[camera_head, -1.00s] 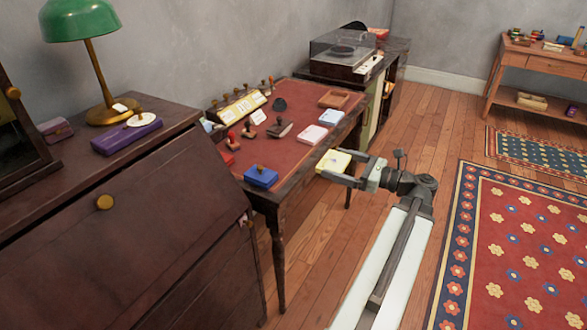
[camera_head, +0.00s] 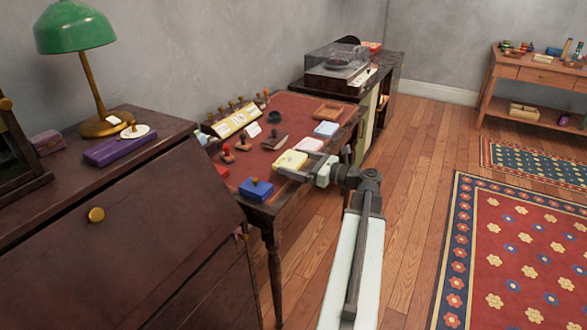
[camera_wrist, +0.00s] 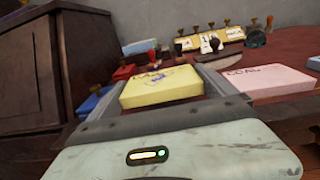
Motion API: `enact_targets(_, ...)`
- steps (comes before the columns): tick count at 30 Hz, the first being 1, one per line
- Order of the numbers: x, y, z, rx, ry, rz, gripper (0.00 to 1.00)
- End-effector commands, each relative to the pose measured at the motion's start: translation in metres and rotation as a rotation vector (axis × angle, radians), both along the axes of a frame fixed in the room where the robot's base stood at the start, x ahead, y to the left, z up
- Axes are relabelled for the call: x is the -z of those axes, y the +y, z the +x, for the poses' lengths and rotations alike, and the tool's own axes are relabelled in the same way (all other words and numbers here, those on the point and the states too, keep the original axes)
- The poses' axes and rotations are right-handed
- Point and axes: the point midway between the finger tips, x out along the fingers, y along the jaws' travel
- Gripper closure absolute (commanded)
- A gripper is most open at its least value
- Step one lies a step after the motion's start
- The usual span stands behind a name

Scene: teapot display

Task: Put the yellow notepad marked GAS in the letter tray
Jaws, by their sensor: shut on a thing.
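The yellow notepad (camera_head: 289,160) is between the fingers of my gripper (camera_head: 294,165), which is shut on it, over the near right part of the desk's red top. In the wrist view the notepad (camera_wrist: 162,88) lies flat between the two fingers, with partly legible dark marks on top. I cannot tell whether it touches the desk. A shallow brown wooden tray (camera_head: 328,113), seemingly the letter tray, sits at the desk's far right and looks empty. It is beyond the pads, apart from my gripper.
A pink pad (camera_wrist: 268,82) marked COAL is close right of my gripper; a light blue pad (camera_head: 326,129) is beyond it. A blue box (camera_head: 256,188) is to the near left. Stamps (camera_head: 243,145) and a yellow stamp rack (camera_head: 236,121) stand further left and back. A record player (camera_head: 337,65) is behind.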

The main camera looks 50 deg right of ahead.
Motion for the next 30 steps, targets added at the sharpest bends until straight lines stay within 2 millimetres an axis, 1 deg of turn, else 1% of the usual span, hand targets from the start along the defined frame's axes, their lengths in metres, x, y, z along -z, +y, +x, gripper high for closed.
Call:
enact_targets(2,0.002,0.001,0.016,-0.003,0.000,0.000,0.70)
enact_targets(4,0.025,0.002,0.016,0.000,0.000,0.000,0.70)
enact_targets(6,0.036,0.002,0.016,0.001,0.000,0.000,0.70)
enact_targets(8,0.037,0.002,0.016,0.001,0.001,0.000,0.70)
enact_targets(14,0.033,0.002,0.016,0.001,0.001,0.000,0.70)
enact_targets(19,0.038,0.002,0.015,0.000,0.001,0.000,0.70)
enact_targets(20,0.038,0.002,0.015,0.000,0.001,0.000,0.02)
enact_targets(21,0.037,0.002,0.015,0.000,0.001,0.000,0.00)
enact_targets(30,0.037,0.001,0.014,0.001,0.001,0.000,0.00)
